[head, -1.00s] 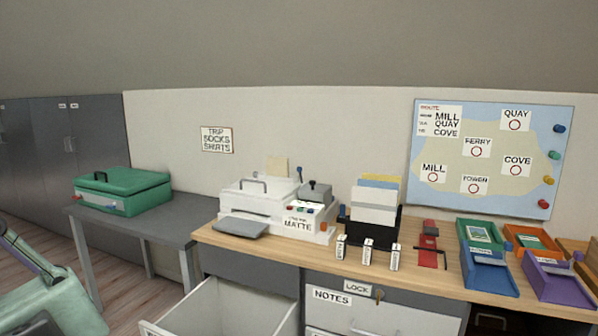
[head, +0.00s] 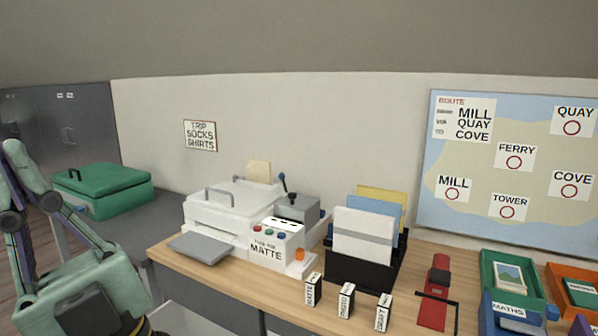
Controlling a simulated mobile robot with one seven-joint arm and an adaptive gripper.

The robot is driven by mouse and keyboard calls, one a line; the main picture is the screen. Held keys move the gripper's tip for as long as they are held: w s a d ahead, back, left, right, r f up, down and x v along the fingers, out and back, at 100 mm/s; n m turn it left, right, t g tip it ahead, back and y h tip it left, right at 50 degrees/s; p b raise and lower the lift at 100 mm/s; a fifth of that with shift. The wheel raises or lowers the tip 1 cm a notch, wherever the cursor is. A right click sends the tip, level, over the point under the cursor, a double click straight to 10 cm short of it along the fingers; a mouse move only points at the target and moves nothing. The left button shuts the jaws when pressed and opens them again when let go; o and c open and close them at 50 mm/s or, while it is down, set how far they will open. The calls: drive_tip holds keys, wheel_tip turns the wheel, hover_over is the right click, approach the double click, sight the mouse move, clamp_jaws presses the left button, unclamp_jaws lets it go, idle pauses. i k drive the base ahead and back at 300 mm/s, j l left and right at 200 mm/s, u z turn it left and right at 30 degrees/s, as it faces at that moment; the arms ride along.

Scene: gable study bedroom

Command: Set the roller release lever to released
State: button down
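A white printer (head: 205,212) stands on the wooden desk, with a grey handle on its lid and a grey tray at its front. A thin lever with a dark blue knob (head: 282,177) rises at its right rear, tilted slightly left; I take it for the roller release lever, but no label on it is readable. Beside it is a grey block with a dark knob (head: 295,206). A panel with coloured buttons and a "MATTE" label (head: 268,251) faces forward. My arm shows at the left, well apart from the printer; my gripper is not visible.
A black file holder (head: 355,268) with folders stands right of the printer. Several small white labelled blocks (head: 346,300) stand in front of it. A red tool (head: 434,290) and coloured trays (head: 512,275) lie further right. A green case (head: 105,190) sits on the grey table left.

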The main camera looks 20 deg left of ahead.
sight(282, 174)
drive_tip(key=i+l, duration=0.1)
drive_tip(key=i, duration=0.8)
